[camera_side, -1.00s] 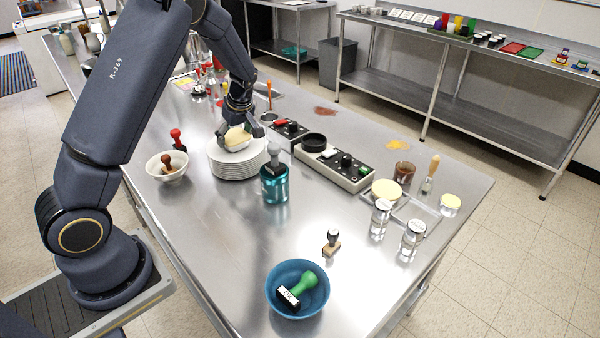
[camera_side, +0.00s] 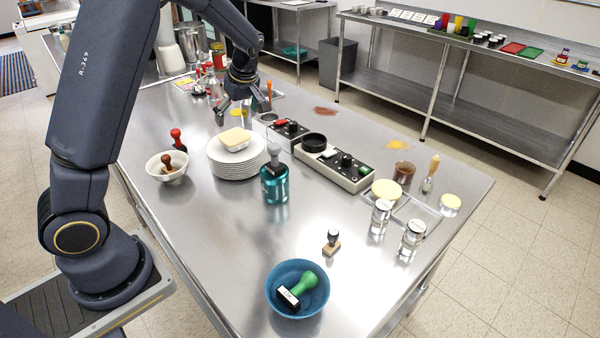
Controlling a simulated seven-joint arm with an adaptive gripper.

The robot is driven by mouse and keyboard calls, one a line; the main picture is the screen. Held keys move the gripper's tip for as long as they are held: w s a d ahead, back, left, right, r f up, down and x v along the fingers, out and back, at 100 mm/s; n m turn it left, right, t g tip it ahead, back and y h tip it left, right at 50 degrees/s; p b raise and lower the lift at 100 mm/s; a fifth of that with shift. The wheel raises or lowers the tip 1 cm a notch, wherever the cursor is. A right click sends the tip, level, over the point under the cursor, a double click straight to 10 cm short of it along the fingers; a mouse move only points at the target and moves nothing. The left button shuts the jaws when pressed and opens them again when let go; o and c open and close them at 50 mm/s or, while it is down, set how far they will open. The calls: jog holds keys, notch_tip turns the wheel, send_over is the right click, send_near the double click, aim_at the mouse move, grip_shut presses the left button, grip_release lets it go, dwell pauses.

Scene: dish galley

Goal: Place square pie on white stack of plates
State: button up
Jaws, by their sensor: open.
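The square pie (camera_side: 235,138), pale yellow on top with a light-coloured pan or base, rests on the white stack of plates (camera_side: 238,168). It sits near the middle of the top plate, and nothing holds it. My gripper (camera_side: 240,116) is open and empty. It points down, behind and above the stack in the picture, apart from the pie.
A teal jar (camera_side: 274,184) stands just in front of the stack. A white bowl (camera_side: 166,172) with a stamp is at its left. A control box (camera_side: 340,166) lies to the right. A blue bowl (camera_side: 272,297) with a green stamp is at the front.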

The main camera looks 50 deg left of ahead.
jog(key=s+d+r+m+t+h, duration=0.4)
jog(key=s+d+r+m, duration=0.6)
jog(key=d, duration=0.4)
jog(key=s+d+r+m+t, duration=0.1)
jog(key=s+d+m, duration=0.6)
jog(key=s, duration=0.3)
jog(key=shift+d+m+t+h, duration=0.15)
jog(key=shift+m+t+h, duration=0.15)
jog(key=shift+m, duration=0.2)
